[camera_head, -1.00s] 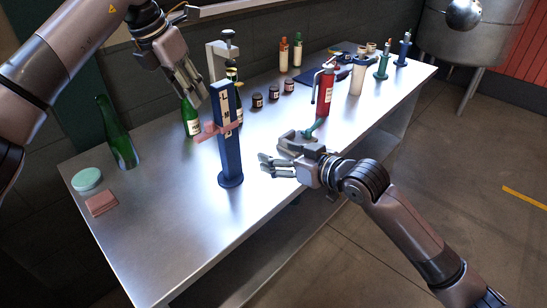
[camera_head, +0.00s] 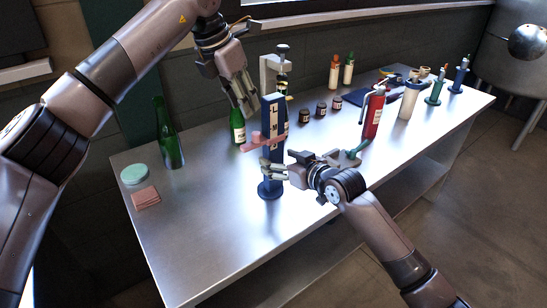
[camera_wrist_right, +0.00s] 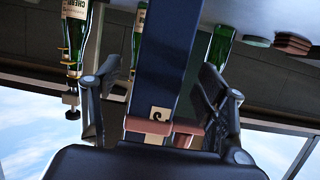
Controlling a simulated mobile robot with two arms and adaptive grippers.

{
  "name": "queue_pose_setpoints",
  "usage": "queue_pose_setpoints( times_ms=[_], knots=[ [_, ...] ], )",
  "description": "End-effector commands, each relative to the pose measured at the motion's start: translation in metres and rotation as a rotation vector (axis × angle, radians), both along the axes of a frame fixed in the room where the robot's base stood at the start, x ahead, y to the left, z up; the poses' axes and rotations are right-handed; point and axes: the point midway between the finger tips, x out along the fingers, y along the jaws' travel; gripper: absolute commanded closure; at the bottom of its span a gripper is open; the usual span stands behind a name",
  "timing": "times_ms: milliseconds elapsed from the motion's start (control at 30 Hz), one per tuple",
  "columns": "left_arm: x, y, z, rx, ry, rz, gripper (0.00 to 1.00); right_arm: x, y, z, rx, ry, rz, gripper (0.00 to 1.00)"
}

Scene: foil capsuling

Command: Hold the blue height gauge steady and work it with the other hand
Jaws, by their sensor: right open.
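The blue height gauge (camera_head: 271,162) stands upright on its round base near the front of the metal table, with white letters and a pink slider (camera_head: 261,140) on its column. My right gripper (camera_head: 274,170) is open at the lower column, below the slider. In the right wrist view the blue column (camera_wrist_right: 165,65) stands between the two spread fingers, with gaps on both sides, and the slider (camera_wrist_right: 150,126) shows close to the palm. My left gripper (camera_head: 250,110) hangs left of the gauge's top, fingers pointing down and apart, holding nothing visible.
A green bottle (camera_head: 237,125) stands just behind the gauge, below my left gripper. A grey press stand (camera_head: 268,75) is behind it. A larger green bottle (camera_head: 168,140) and a red dispenser (camera_head: 374,115) stand to either side. The table's front left (camera_head: 200,220) is clear.

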Motion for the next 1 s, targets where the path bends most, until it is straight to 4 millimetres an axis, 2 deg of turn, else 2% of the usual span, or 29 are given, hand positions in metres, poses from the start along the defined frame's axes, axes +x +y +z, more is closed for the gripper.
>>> queue_pose_setpoints(
  times_ms=[100, 233, 633, 1000],
  knots=[
    [0.000, 0.000, 0.000, 0.000, 0.000, 0.000, 0.67, 0.014, 0.010, -0.004, 0.000, 0.000, 0.000, 0.33],
    [0.000, 0.000, 0.000, 0.000, 0.000, 0.000, 0.67, 0.022, 0.016, -0.008, 0.000, -0.001, 0.000, 0.33],
    [0.000, 0.000, 0.000, 0.000, 0.000, 0.000, 0.67, 0.026, 0.019, -0.010, -0.001, -0.001, 0.000, 0.33],
    [0.000, 0.000, 0.000, 0.000, 0.000, 0.000, 0.67, 0.026, 0.019, -0.010, 0.000, 0.000, 0.000, 0.57]
  ],
)
